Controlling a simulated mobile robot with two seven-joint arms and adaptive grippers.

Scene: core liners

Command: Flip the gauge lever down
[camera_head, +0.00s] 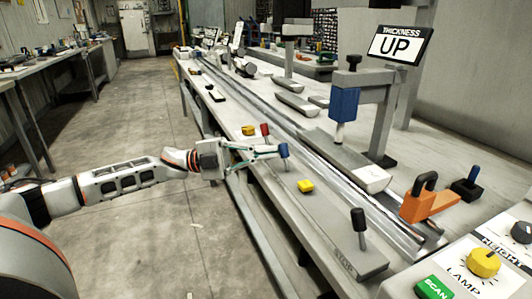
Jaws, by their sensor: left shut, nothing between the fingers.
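The thickness gauge stands over the rail at right, with a blue block (344,104) on a grey bracket. Its black sign (394,46) reads "THICKNESS UP". A small lever with a blue knob (284,151) stands upright on the bench's front strip. A red-knobbed lever (265,130) stands just behind it. No label shows which lever is the gauge's. My left gripper (276,153) is shut and empty, its fingertips right beside the blue knob; I cannot tell whether they touch it. My right gripper is out of view.
A black-knobbed lever (358,219) by the word "STOP" and a yellow button (305,186) are on the front strip. An orange handled block (430,201) and a control panel (462,286) are at right. The floor (140,220) at left is clear.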

